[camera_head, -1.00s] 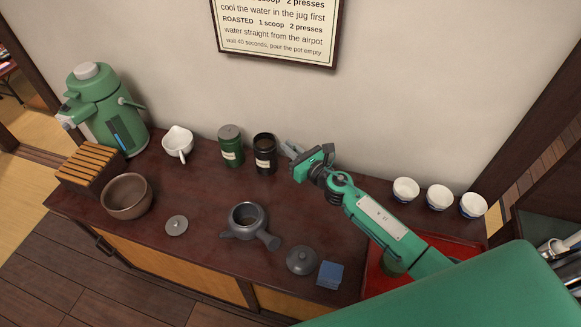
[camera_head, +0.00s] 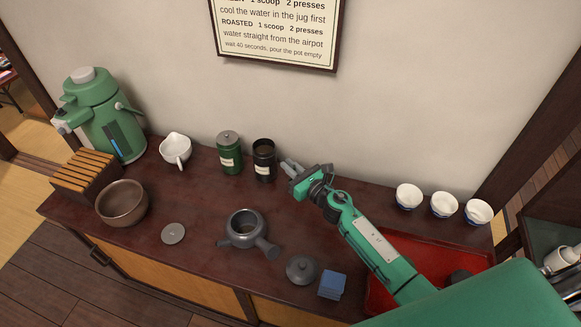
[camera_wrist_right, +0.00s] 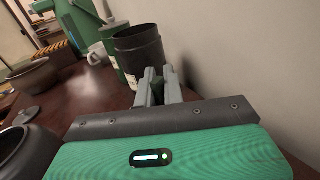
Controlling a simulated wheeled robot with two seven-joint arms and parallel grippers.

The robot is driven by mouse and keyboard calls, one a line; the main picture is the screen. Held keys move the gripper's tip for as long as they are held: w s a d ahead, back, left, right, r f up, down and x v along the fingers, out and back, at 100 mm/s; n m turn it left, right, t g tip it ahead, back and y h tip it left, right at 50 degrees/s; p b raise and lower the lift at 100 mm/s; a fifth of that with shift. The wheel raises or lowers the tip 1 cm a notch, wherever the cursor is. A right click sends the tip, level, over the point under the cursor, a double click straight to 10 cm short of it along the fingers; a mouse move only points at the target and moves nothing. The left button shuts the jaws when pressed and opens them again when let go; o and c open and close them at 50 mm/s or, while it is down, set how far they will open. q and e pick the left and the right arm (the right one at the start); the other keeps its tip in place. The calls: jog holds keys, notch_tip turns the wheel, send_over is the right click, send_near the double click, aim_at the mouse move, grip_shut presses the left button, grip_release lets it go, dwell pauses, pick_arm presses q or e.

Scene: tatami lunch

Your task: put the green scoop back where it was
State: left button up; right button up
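My left gripper is out of view.
A grey teapot (camera_head: 246,229), its lid (camera_head: 301,269) and a blue cloth (camera_head: 332,283) lie in front. A white jug (camera_head: 175,148), brown bowl (camera_head: 122,203) and green airpot (camera_head: 104,112) are at left. White cups (camera_head: 444,205) and a red tray (camera_head: 380,292) are at right.

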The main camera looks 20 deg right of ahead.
jog(key=o, duration=0.4)
jog(key=shift+c, duration=0.2)
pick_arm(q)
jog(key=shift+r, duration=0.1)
pick_arm(e)
jog(key=shift+r, duration=0.1)
jog(key=shift+r+p, duration=0.15)
jog(key=shift+p, duration=0.15)
jog(key=v, duration=0.3)
jog(key=b+v, duration=0.1)
jog(key=shift+s+d+f, duration=0.15)
jog(key=shift+s+f, duration=0.1)
jog(key=shift+s, duration=0.05)
jog(key=b+v, duration=0.1)
jog(key=v, duration=0.5)
jog(key=shift+s, duration=0.2)
jog(key=shift+s+d+r, duration=0.15)
jog(key=shift+s+d, duration=0.05)
jog(key=shift+s, duration=0.2)
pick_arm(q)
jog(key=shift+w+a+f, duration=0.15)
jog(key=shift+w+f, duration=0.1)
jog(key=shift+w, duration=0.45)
